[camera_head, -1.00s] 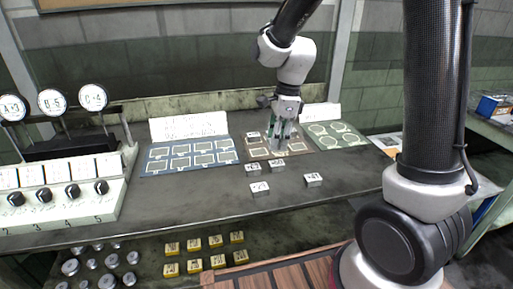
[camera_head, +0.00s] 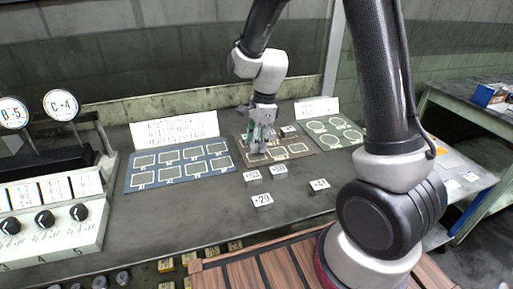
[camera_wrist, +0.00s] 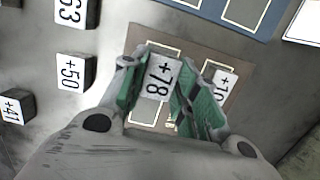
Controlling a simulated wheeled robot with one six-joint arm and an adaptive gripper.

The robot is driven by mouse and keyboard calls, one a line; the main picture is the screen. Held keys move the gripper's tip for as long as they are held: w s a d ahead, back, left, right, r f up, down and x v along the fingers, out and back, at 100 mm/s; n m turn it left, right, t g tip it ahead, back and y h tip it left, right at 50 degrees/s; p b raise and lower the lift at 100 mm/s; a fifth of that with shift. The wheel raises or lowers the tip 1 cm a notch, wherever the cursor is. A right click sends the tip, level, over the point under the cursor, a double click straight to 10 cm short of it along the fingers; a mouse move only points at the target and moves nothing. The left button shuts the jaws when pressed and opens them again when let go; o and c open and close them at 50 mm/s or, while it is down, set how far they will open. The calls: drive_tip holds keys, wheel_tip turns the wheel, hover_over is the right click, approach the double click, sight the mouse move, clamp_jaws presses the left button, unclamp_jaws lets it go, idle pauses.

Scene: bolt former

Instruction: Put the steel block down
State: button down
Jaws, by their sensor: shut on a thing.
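My gripper (camera_head: 262,146) is over the left part of the brown mat (camera_head: 308,151) with outlined slots. In the wrist view its green-padded fingers (camera_wrist: 162,92) are shut on a steel block (camera_wrist: 160,77) marked +78. The block is over or on an outlined slot of the mat; I cannot tell whether it touches. In the head view the fingers mostly hide it. Another steel block (camera_head: 289,131) sits on the mat at the back, right of the gripper; in the wrist view a block marked with a partly hidden number (camera_wrist: 223,82) lies right of the fingers.
Several loose numbered blocks stand on the bench in front of the mat, including one marked +50 (camera_wrist: 73,71) and one marked +41 (camera_head: 319,186). A blue slotted mat (camera_head: 131,181) lies left and a green one (camera_head: 352,146) right. White sign plates stand behind.

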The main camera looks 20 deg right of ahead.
drive_tip(key=shift+f, duration=1.15)
drive_tip(key=shift+f, duration=0.15)
drive_tip(key=c, duration=1.1)
unclamp_jaws()
